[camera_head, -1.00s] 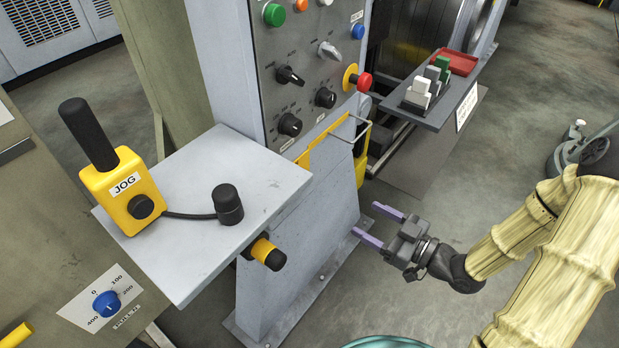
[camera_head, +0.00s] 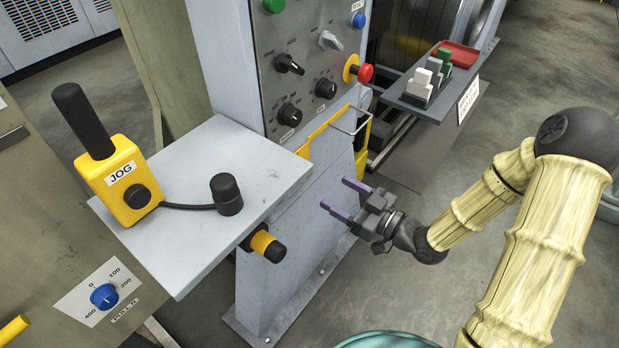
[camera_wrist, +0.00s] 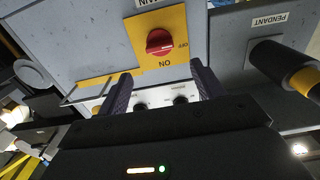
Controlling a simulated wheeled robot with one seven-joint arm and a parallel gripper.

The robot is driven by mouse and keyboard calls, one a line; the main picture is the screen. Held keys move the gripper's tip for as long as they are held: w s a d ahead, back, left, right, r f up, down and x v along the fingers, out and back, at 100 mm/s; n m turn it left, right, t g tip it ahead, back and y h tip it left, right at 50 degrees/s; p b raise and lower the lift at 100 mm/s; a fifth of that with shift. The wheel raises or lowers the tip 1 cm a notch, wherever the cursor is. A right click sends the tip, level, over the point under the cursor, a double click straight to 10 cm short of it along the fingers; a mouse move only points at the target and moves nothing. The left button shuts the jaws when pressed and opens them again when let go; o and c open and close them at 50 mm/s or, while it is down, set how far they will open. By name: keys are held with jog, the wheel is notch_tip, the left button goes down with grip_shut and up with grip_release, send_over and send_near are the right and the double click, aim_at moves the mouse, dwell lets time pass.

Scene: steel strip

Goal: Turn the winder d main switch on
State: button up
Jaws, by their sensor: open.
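The main switch, a round red knob (camera_wrist: 159,42) on a yellow plate (camera_wrist: 142,24), shows in the wrist view on a grey panel. A pale mark on the knob runs roughly sideways, toward the small word OFF at its right; the word ON, upside down, is below. I do not make the switch out in the head view. My gripper (camera_head: 338,194) is open and empty, beside the grey pedestal (camera_head: 270,285). In the wrist view, its two fingers (camera_wrist: 160,78) point toward the panel, below the knob and to either side, apart from it.
A black and yellow plug (camera_wrist: 300,78) juts from the panel under a PENDANT label; it also shows in the head view (camera_head: 266,245). A grey shelf (camera_head: 185,245) holds the yellow JOG pendant (camera_head: 120,180).

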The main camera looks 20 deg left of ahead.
jog(key=x, duration=0.9)
jog(key=shift+b, duration=0.45)
jog(key=shift+a, duration=0.15)
jog(key=shift+c, duration=0.5)
jog(key=c, duration=0.9)
